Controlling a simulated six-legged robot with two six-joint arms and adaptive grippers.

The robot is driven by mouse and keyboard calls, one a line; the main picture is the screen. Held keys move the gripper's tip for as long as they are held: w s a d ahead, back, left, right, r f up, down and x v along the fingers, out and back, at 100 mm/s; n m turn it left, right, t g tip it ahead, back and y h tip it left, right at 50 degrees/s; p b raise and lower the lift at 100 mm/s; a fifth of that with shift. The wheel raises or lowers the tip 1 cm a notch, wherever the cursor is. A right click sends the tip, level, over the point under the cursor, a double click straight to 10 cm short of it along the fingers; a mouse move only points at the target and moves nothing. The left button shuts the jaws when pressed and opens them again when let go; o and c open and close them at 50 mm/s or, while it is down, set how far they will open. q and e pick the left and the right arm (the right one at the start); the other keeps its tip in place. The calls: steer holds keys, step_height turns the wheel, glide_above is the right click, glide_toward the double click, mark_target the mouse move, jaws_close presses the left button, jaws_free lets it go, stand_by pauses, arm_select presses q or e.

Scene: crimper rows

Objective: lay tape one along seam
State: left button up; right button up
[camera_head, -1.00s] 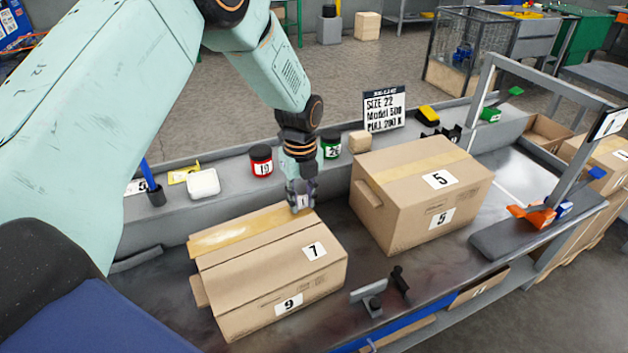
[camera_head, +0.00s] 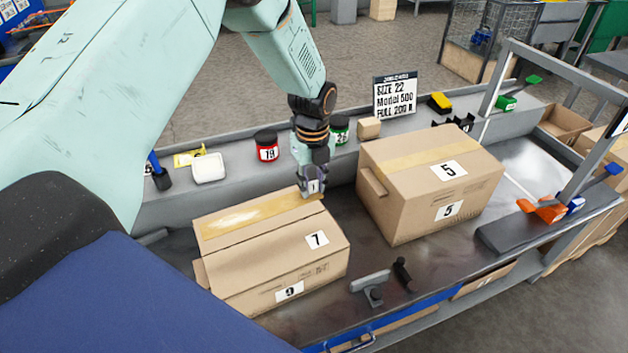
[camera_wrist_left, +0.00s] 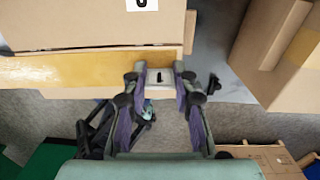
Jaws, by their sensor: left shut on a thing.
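A cardboard box (camera_head: 270,262) marked 7 and 9 lies on the bench in the head view. A yellowish-brown tape strip (camera_head: 245,220) runs along the far part of its top, and it also shows in the left wrist view (camera_wrist_left: 65,71). My left gripper (camera_head: 312,188) is at the strip's right end, over the box's far right corner. It is shut on a small pale piece marked 1 (camera_wrist_left: 160,78), taken to be tape one. I cannot tell whether the piece touches the box. My right gripper is not in view.
A second taped box (camera_head: 425,200), marked 5, stands close to the right. A red jar (camera_head: 267,147), a green jar (camera_head: 340,130) and a white block (camera_head: 208,168) stand on the back ledge. A small black-and-grey tool (camera_head: 370,287) lies in front. A grey frame (camera_head: 570,70) rises at right.

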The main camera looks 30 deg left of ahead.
mark_target(313, 192)
arm_select(q)
steer(key=shift+s+a+f, duration=0.1)
steer(key=shift+s+f, duration=0.05)
steer(key=shift+f, duration=0.15)
steer(key=shift+f+b, duration=0.25)
steer(key=shift+b, duration=0.05)
steer(key=shift+w+f+b, duration=0.15)
steer(key=shift+f+b, duration=0.1)
steer(key=shift+f, duration=0.25)
steer(key=shift+w+f+b, duration=0.15)
steer(key=shift+f+b, duration=0.1)
steer(key=shift+f, duration=0.25)
steer(key=shift+s+f+b, duration=0.2)
steer(key=shift+f+b, duration=0.45)
steer(key=shift+f, duration=0.2)
steer(key=shift+w+f+b, duration=0.2)
steer(key=shift+f+b, duration=0.25)
steer(key=shift+f, duration=0.4)
steer(key=shift+s+f+b, duration=0.15)
steer(key=shift+f+b, duration=0.25)
steer(key=shift+f, duration=0.25)
